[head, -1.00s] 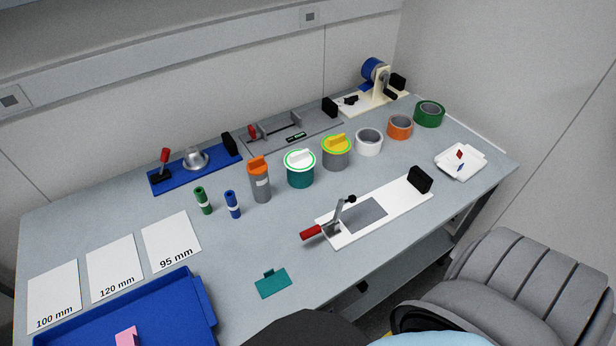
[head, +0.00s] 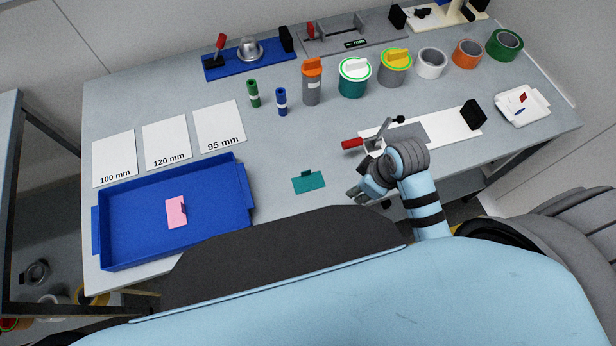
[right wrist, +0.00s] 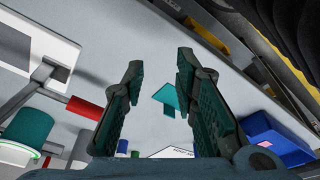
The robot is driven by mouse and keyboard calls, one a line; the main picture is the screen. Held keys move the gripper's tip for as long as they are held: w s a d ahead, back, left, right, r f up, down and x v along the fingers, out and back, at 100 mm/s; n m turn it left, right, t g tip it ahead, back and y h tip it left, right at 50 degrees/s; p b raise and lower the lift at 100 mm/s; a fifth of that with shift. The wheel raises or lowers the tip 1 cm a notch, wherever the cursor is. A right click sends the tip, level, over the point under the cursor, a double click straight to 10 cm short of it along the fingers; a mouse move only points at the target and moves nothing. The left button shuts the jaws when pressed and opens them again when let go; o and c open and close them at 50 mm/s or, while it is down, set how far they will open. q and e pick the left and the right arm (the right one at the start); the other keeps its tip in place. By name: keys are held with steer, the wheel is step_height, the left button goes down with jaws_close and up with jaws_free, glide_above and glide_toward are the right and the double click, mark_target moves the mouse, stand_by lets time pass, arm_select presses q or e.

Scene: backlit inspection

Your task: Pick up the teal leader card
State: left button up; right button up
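The teal leader card (head: 309,183) lies flat on the grey table near its front edge, with a small dark tab standing at its back edge. My right gripper (head: 358,193) is to the right of the card in the head view and apart from it. In the right wrist view the two fingers of my right gripper (right wrist: 158,85) are spread wide with nothing between them touching. The teal card (right wrist: 166,95) shows beyond the fingertips, between them. My left gripper is not in view.
A blue tray (head: 112,243) holding a pink card (head: 176,211) stands left. A white clamp board (head: 455,128) with a red-handled lever (head: 353,143) is behind my right arm. Cans, tape rolls and markers stand farther back. The table around the teal card is clear.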

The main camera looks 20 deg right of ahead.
steer(key=w+a+r+n+g+y, duration=0.1)
steer(key=w+a+r+n+y, duration=0.15)
steer(key=w+n, duration=0.3)
steer(key=n+g, duration=0.1)
steer(key=n, duration=0.4)
glide_toward(308, 171)
steer(key=shift+y, duration=0.25)
steer(key=b+x, duration=0.2)
steer(key=x, duration=0.7)
steer(key=shift+f, duration=0.15)
jaws_close()
